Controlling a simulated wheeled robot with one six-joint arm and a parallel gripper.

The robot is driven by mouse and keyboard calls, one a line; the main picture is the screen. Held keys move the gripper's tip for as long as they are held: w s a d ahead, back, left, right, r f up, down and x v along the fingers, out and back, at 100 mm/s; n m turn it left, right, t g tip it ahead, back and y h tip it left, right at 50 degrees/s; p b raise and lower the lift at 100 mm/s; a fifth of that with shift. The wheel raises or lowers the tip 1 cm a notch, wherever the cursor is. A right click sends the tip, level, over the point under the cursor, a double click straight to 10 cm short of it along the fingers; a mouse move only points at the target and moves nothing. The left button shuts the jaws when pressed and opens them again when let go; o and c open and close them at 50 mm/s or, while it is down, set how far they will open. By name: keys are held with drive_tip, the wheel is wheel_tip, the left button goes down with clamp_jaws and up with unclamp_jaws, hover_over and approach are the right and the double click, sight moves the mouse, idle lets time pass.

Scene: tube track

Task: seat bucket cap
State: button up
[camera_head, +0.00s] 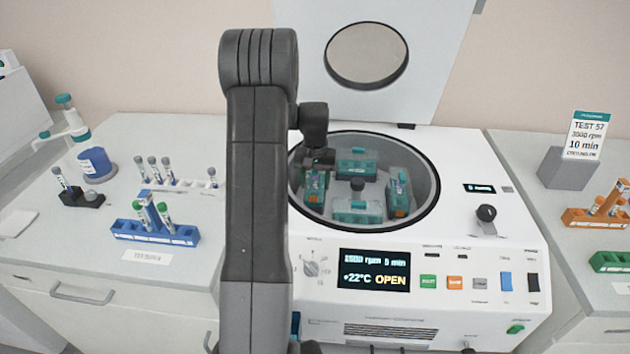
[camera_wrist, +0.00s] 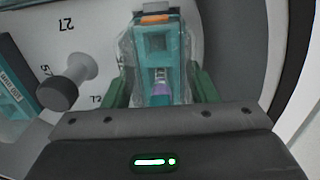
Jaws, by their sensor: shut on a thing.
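The centrifuge (camera_head: 470,262) stands open, its display reading OPEN. Its bowl holds teal buckets around a central hub. My gripper (camera_head: 318,168) is low over the left bucket (camera_head: 314,196). In the wrist view, the green fingers (camera_wrist: 161,88) stand on either side of a clear bucket cap (camera_wrist: 127,62) and are shut on it. The cap surrounds the outline of the teal bucket (camera_wrist: 154,22), which shows through it with a purple-topped tube (camera_wrist: 157,86). I cannot tell whether the cap touches the bucket rim all round.
The back bucket (camera_head: 357,163), right bucket (camera_head: 399,190) and front bucket (camera_head: 357,211) sit close by. The hub knob (camera_wrist: 68,90) is left of the fingers in the wrist view. The bowl wall (camera_head: 432,178) encloses everything; the raised lid (camera_head: 425,65) stands behind.

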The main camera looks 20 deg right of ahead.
drive_tip(key=shift+f, duration=0.2)
drive_tip(key=shift+f, duration=0.25)
drive_tip(key=o, duration=1)
drive_tip(key=shift+o, duration=0.2)
drive_tip(key=shift+r, duration=0.15)
wheel_tip(320, 180, up, 14)
drive_tip(key=shift+f+b, duration=0.2)
drive_tip(key=shift+b, duration=0.35)
